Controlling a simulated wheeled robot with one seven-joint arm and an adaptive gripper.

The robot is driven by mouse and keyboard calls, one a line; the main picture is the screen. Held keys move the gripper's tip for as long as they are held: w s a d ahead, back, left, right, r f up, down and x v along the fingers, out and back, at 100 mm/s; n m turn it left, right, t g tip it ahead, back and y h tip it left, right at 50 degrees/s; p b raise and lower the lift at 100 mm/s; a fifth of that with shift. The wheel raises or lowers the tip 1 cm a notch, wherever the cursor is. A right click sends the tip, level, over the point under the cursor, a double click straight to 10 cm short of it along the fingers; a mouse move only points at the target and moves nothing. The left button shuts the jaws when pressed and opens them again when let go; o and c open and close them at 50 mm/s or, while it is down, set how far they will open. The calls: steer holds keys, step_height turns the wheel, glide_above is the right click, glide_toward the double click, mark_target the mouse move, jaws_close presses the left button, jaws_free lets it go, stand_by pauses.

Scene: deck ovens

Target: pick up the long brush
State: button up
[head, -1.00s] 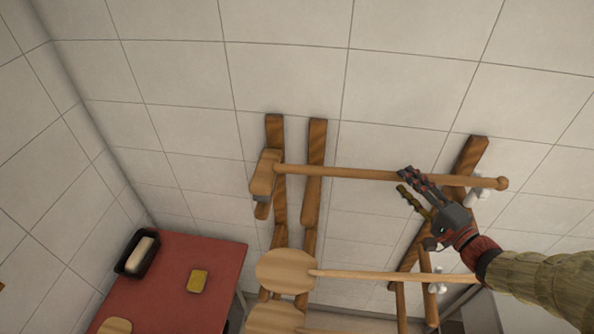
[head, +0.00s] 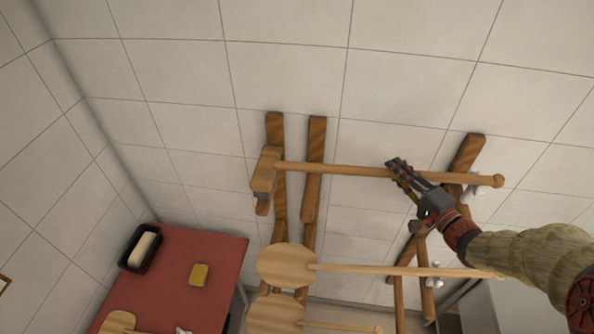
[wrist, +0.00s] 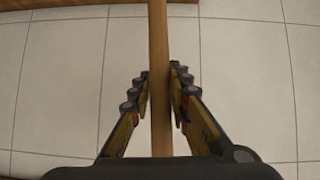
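The long brush (head: 340,171) lies level across the top of a wooden rack, with its block-shaped head (head: 264,175) at the left and its rounded handle end at the right. My gripper (head: 397,168) is at the handle, right of its middle. In the wrist view the handle (wrist: 160,112) runs up between the two fingers of my gripper (wrist: 160,82). The brush still rests along the rack.
Wooden rack posts (head: 313,180) stand at left and a slanted one (head: 467,155) at right. A round wooden peel (head: 287,266) hangs just below the brush. A red table (head: 170,285) at lower left holds a black tray (head: 128,262) and a yellow sponge (head: 199,275). Tiled walls surround the rack.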

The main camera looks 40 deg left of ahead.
jaws_close()
stand_by(0.3)
steer(key=shift+r, duration=0.1)
